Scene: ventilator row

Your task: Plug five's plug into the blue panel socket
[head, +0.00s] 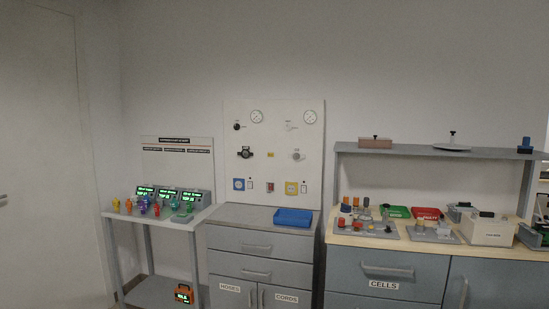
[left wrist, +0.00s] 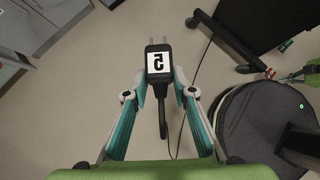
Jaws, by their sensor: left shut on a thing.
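A black plug (left wrist: 158,62) with a white label "5" and two metal prongs is between the fingers of my left gripper (left wrist: 159,80) in the left wrist view. The gripper is shut on it, prongs pointing away from my palm, and a black cord trails from the plug. The blue panel socket (head: 238,184) is on the lower left of the white wall panel (head: 272,135) in the head view; the plug is not in that view. A green and teal part at the right edge of the left wrist view looks like my right gripper (left wrist: 306,72), cut off; its jaws are unclear.
A yellow socket (head: 291,187) is on the panel's lower right. A blue tray (head: 293,217) sits on the grey cabinet (head: 232,214) below the panel. A table (head: 197,216) with several lit monitors is at left; a cluttered counter (head: 345,239) is at right.

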